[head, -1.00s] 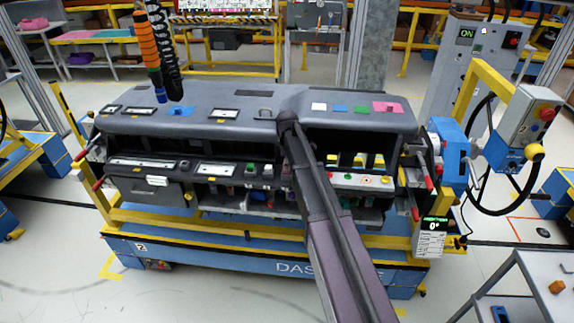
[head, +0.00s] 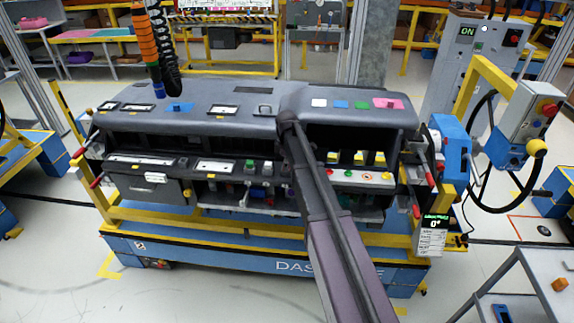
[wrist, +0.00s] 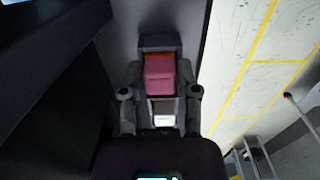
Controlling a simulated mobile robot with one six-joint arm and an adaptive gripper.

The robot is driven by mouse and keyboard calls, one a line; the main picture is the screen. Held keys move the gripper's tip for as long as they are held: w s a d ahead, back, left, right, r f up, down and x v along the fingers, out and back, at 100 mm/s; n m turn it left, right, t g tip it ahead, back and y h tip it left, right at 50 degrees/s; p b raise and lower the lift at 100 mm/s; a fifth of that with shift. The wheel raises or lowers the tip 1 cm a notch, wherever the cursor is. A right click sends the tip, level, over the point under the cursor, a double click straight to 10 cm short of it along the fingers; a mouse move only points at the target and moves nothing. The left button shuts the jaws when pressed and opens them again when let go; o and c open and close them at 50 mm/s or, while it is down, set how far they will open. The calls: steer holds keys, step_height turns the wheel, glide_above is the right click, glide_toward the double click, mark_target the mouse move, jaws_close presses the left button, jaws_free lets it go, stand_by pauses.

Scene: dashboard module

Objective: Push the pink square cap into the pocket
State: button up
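A pink block (wrist: 160,76), which looks like the square cap, sits between the two fingers of my gripper (wrist: 160,80) in the wrist view. The fingers flank it closely and appear to hold it by its sides. An orange-red strip lies at its far edge. A dark block-like shape (wrist: 160,42) is just beyond it; I cannot tell whether this is the pocket.
On the dashboard's right top are white, blue and green squares and a pink patch (head: 388,104) with a small raised piece. An open recess with yellow parts lies below. An orange hanging tool (head: 144,35) is at left. A yellow-framed control box (head: 535,118) stands at right.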

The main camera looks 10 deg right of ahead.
steer(key=shift+o, duration=1.4)
steer(key=shift+r, duration=0.25)
step_height(320, 180, up, 8)
steer(key=p, duration=0.8)
steer(key=shift+r+p, duration=0.15)
steer(key=shift+p, duration=0.2)
steer(key=s+f+m+b, duration=0.3)
steer(key=s+m, duration=0.1)
steer(key=s, duration=0.5)
steer(key=s+f+m+b, duration=0.3)
steer(key=s+m, duration=0.2)
steer(key=s, duration=0.5)
steer(key=s+f+m+b, duration=0.3)
steer(key=s+m, duration=0.2)
steer(key=s, duration=0.5)
steer(key=shift+a+f+b, duration=0.15)
steer(key=shift+f+b, duration=0.25)
